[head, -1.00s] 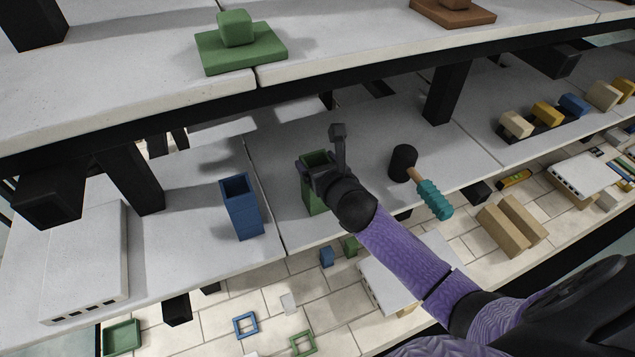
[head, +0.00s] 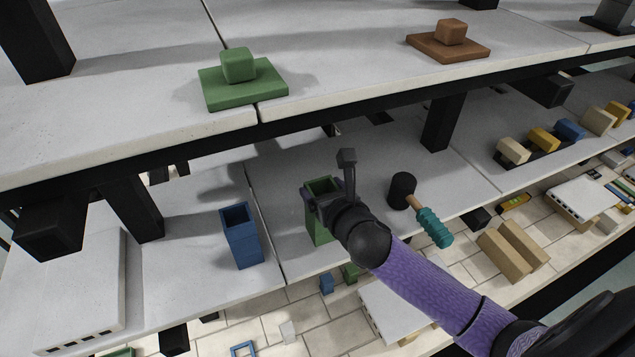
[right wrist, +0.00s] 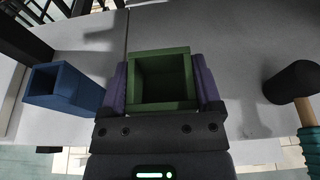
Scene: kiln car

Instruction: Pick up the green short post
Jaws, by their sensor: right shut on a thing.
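The green short post (head: 318,227) is an upright, hollow, square-topped tube at the middle shelf, right of the seam between two slabs. It also shows in the right wrist view (right wrist: 160,80), where I look down into its open top. My right gripper (right wrist: 160,92) is shut on it, with one purple-grey finger against each side. In the head view my right gripper (head: 322,200) covers part of the post's upper body. I cannot tell whether its base touches the shelf. My left gripper is not in view.
A blue hollow post (head: 241,238) stands to the left, apart from the green one. A black-headed mallet with a teal grip (head: 434,233) lies to the right. The upper shelf (head: 330,75) overhangs behind, carrying a green stepped block (head: 240,83). Black props (head: 442,122) stand between shelves.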

